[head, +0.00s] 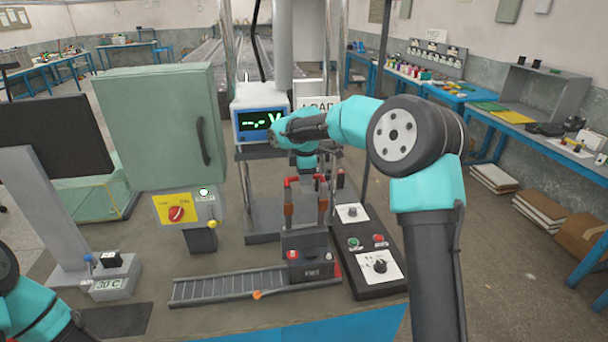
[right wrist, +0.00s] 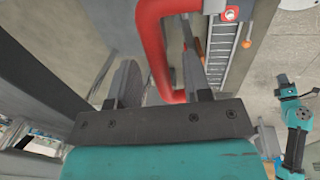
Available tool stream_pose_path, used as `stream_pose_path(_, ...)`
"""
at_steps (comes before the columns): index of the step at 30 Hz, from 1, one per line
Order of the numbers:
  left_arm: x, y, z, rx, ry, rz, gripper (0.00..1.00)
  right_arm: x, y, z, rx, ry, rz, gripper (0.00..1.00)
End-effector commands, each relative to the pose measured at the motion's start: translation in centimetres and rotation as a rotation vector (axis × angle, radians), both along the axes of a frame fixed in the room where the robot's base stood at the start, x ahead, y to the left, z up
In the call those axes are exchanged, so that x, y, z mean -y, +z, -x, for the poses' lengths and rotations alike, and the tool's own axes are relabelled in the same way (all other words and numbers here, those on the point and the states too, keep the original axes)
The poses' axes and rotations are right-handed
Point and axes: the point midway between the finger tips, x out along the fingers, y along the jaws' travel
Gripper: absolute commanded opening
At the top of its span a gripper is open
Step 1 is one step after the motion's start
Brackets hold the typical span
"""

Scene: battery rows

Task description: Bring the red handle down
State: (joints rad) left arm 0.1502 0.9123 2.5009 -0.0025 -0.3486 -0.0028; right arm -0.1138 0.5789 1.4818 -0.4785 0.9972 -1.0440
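The red handle is a bent bar. In the head view a red part of it (head: 290,182) shows under my right wrist, above the black battery (head: 308,252). In the right wrist view the red handle (right wrist: 153,50) runs down and bends between the two dark fingers of my right gripper (right wrist: 163,88). The fingers are apart, with a clear gap on the left side of the bar; whether the right finger touches it I cannot tell.
A roller track (head: 225,285) runs left of the battery. A control box (head: 375,262) with buttons and a knob stands to the right. A green cabinet (head: 150,120), a meter (head: 260,122) and a yellow switch plate (head: 175,210) stand around the press.

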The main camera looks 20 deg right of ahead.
Motion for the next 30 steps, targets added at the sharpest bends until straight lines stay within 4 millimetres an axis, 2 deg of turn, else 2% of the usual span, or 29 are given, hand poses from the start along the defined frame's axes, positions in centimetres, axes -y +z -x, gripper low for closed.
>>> stream_pose_path(2, 0.0, 0.0, 0.0, 0.000, 0.000, 0.000, 0.00, 0.0, 0.0, 0.0, 0.000, 0.000, 0.000, 0.38)
stream_pose_path(14, 0.0, 0.0, 0.0, 0.000, 0.000, 0.000, 0.00, 0.0, 0.0, 0.0, 0.000, 0.000, 0.000, 0.00)
stream_pose_path(25, 0.0, 0.0, 0.0, 0.000, 0.000, 0.000, 0.00, -0.1, 0.0, 0.0, 0.001, 0.000, 0.000, 0.00)
stream_pose_path(30, 0.0, 0.0, 0.0, 0.000, 0.000, 0.000, 0.00, -1.1, 0.0, 0.0, 0.016, 0.012, 0.002, 0.00)
